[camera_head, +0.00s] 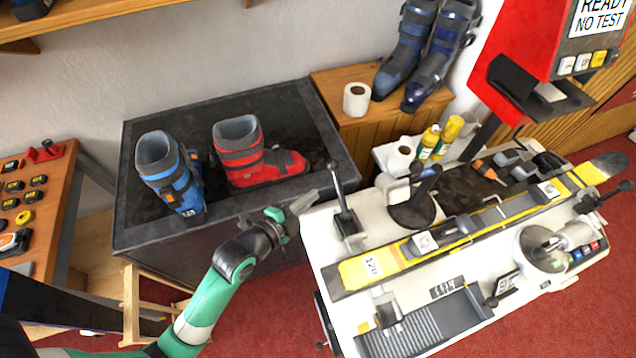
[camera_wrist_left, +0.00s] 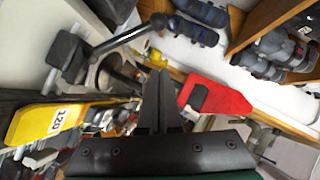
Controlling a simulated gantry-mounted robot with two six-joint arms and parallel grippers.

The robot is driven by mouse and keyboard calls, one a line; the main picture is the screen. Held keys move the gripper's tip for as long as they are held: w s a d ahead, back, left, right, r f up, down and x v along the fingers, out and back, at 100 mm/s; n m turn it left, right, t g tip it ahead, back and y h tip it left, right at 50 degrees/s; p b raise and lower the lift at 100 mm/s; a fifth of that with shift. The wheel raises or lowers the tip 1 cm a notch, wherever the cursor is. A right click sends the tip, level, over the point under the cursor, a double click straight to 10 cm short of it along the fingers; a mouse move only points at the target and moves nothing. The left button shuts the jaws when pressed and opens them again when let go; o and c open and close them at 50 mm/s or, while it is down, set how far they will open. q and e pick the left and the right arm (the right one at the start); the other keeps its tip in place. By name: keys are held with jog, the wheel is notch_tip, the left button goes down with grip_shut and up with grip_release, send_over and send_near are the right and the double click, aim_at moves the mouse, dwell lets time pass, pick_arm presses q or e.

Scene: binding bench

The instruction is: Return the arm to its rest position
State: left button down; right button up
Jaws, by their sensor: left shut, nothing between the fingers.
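My left gripper (camera_head: 299,204) is shut and empty in the head view. It is raised between the dark boot bin and the white binding bench, close to the bench's black lever (camera_head: 341,195); I cannot tell whether they touch. My green and white left arm comes in from the lower left. In the left wrist view the shut fingers of my left gripper (camera_wrist_left: 160,95) point up the picture with nothing between them. The lever (camera_wrist_left: 130,37) shows to their upper left there. My right gripper is not in view.
A yellow and black ski (camera_head: 470,228) lies along the white bench (camera_head: 318,240). A blue boot (camera_head: 172,175) and a red boot (camera_head: 250,155) stand on the dark bin (camera_head: 135,235). A red machine (camera_head: 515,45) stands at the upper right. Red carpet (camera_head: 262,310) shows in front.

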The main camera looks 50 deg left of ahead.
pick_arm(q)
jog(key=w+d+r+t+h+p, duration=0.1)
jog(key=w+d+r+t, duration=0.15)
jog(key=r, duration=0.75)
jog(key=w+d+r+m+t+p, duration=0.1)
jog(key=w+d+r+t, duration=0.15)
jog(key=r, duration=0.75)
jog(key=w+d+r+t+h+p, duration=0.1)
jog(key=w+r+t, duration=0.15)
jog(key=r, duration=0.75)
jog(key=s+d+r+n+t, duration=0.1)
jog(key=s+r+n, duration=0.2)
jog(key=r, duration=0.6)
jog(key=s+d+r+n+t+h+p, duration=0.1)
jog(key=s+r+n, duration=0.3)
jog(key=r, duration=0.5)
jog(key=s+d+r+n+t+h, duration=0.1)
jog(key=s+d+r+n+t, duration=0.1)
jog(key=r, duration=0.8)
jog(key=shift+s+n+t, duration=0.65)
jog(key=shift+n+t, duration=0.1)
jog(key=shift+n, duration=0.45)
